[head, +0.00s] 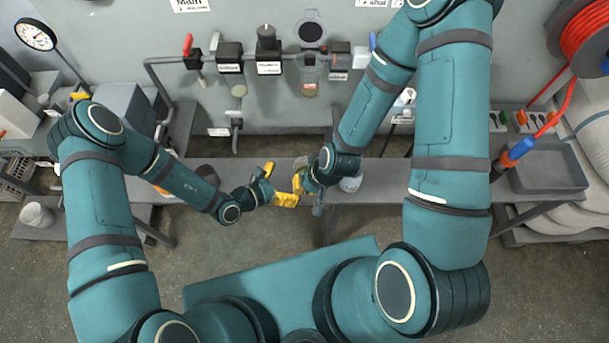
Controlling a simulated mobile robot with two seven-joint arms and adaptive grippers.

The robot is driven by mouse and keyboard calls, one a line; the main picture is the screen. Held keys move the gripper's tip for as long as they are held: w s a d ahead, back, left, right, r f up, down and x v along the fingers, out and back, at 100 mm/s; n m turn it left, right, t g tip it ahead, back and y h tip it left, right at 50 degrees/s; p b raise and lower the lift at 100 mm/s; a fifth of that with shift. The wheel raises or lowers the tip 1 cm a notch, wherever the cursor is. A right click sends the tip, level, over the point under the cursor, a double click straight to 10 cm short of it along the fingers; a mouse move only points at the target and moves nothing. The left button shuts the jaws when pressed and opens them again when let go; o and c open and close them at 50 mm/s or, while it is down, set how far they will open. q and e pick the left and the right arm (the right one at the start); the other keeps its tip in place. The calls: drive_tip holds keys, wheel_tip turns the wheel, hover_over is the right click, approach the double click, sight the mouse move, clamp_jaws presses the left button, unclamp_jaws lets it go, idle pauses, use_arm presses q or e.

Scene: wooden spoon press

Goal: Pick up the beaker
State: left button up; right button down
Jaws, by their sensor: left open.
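A small whitish cup-like vessel (351,183), which may be the beaker, stands on the grey bench just right of my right gripper. The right wrist partly covers it, and I cannot make out its details. My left gripper (279,186) reaches in from the left over the middle of the bench. Its yellow fingers are spread, with nothing seen between them. My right gripper (301,181) faces it from the right, very close to the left fingertips. Its fingers overlap in this view, so I cannot tell whether they are open or hold anything.
The grey bench (400,176) runs along the wall. Pipes with valves and a red handle (188,45) are mounted above it. A dark round container (207,173) stands behind my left forearm. A grey tray (548,168) and red hose reel (588,40) are at right. A white bucket (37,214) is at far left.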

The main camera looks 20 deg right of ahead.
sight(303, 160)
use_arm(q)
drive_tip(key=x, duration=0.2)
drive_tip(key=shift+d+f+b, duration=0.2)
drive_tip(key=shift+d+b, duration=0.1)
drive_tip(key=shift+b, duration=0.1)
drive_tip(key=b+x, duration=0.1)
drive_tip(key=x, duration=0.1)
drive_tip(key=b+x, duration=0.2)
drive_tip(key=shift+s+f, duration=0.1)
drive_tip(key=shift+f, duration=0.3)
drive_tip(key=shift+d+f+b, duration=0.1)
drive_tip(key=shift+d+b, duration=0.2)
drive_tip(key=shift+d, duration=0.15)
use_arm(e)
drive_tip(key=f, duration=0.2)
drive_tip(key=s+f, duration=0.1)
drive_tip(key=f, duration=0.2)
drive_tip(key=shift+a, duration=0.2)
use_arm(q)
drive_tip(key=c, duration=1.3)
